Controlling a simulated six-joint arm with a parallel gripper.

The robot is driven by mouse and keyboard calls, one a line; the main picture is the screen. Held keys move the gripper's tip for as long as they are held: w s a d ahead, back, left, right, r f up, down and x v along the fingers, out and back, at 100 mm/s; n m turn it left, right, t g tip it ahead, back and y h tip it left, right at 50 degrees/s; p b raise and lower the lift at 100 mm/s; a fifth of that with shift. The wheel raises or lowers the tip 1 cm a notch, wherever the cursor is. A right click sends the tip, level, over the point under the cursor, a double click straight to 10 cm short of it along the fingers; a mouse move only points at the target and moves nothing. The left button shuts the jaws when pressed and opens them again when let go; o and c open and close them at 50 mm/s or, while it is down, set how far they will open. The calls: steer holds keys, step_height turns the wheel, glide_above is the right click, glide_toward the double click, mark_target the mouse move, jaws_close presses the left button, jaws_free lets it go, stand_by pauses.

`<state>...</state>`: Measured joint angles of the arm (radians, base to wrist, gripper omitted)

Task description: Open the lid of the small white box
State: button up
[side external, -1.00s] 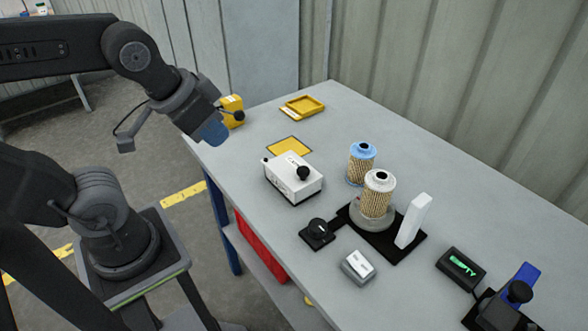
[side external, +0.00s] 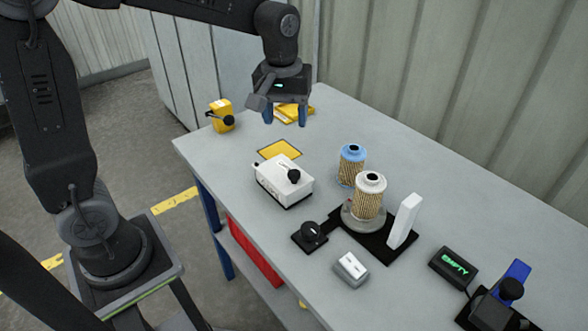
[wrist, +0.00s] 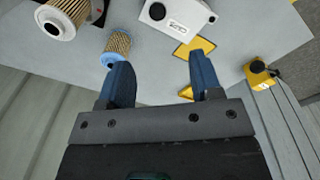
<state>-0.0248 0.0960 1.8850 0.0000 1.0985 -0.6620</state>
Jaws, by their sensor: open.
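The small white box (side external: 282,184) sits on the grey table with its lid down. A black knob (side external: 294,176) stands on its top. In the wrist view the white box (wrist: 178,14) is at the top, cut off by the frame edge, with its knob (wrist: 157,11) showing. My gripper (side external: 285,118) is open and empty, its two blue fingers pointing down above the table, behind the box and apart from it. In the wrist view my gripper's fingers (wrist: 163,72) are spread wide with nothing between them.
A blue-capped filter (side external: 351,165) and a white-capped filter (side external: 369,197) stand right of the box. A yellow square (side external: 279,149) lies behind it. A yellow device (side external: 222,116) and yellow tray (side external: 290,112) are farther back. A black dial (side external: 310,235) and grey switch box (side external: 350,270) are in front.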

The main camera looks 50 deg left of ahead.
mark_target(294, 172)
steer(key=shift+n+g, duration=0.4)
steer(key=shift+n, duration=0.2)
steer(key=f, duration=0.5)
steer(key=w+f, duration=0.1)
steer(key=f, duration=0.4)
steer(key=w+f, duration=0.1)
steer(key=f, duration=0.4)
steer(key=shift+w+a+f, duration=0.1)
steer(key=shift+w+f, duration=0.05)
steer(key=shift+f, duration=0.25)
steer(key=shift+c, duration=0.2)
jaws_close()
